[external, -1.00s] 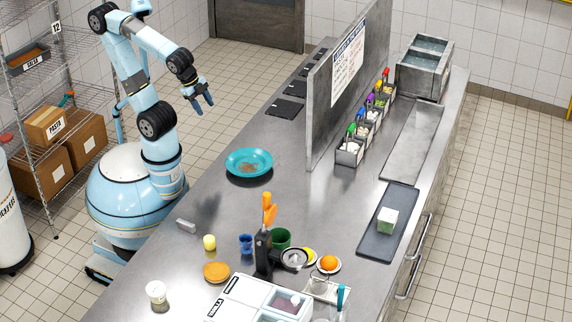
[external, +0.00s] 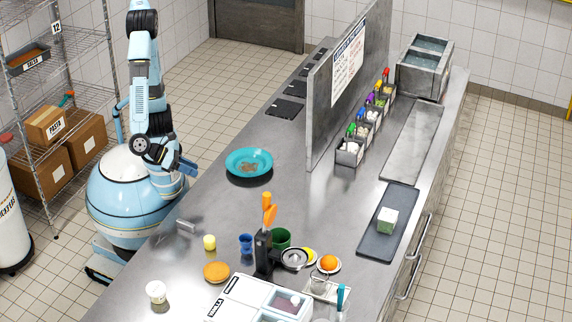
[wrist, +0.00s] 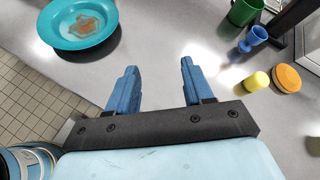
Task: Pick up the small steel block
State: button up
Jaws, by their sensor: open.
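The small steel block (external: 187,226) is a short grey bar lying on the steel counter near its left edge, left of a small yellow cylinder, in the external view. My gripper (external: 190,168) hangs above and behind the block in that picture, near the counter's left edge, apart from it. In the wrist view my gripper (wrist: 158,68) has its two blue fingers wide apart with only bare counter between them. I cannot make out the block in the wrist view.
A teal plate (external: 249,162) stands beyond the block. The counter between plate and cups is clear.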

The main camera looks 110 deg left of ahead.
aim_at(184, 222)
jog(key=s+d+f+m+t+h, duration=0.1)
jog(key=s+d+f+m+h, duration=0.2)
jog(key=d+m, duration=0.3)
jog(key=s+d+f+m+t+h, duration=0.1)
jog(key=s+d+f+m+h, duration=0.25)
jog(key=d, duration=0.55)
jog(key=shift+y, duration=0.45)
jog(key=x, duration=0.8)
jog(key=shift+w+a+r, duration=0.2)
jog(key=shift+r, duration=0.2)
jog(key=shift+x, duration=2.7)
jog(key=shift+a+f, duration=0.15)
jog(key=shift+a, duration=0.05)
jog(key=shift+s, duration=0.1)
jog(key=shift+c, duration=0.5)
grip_shut()
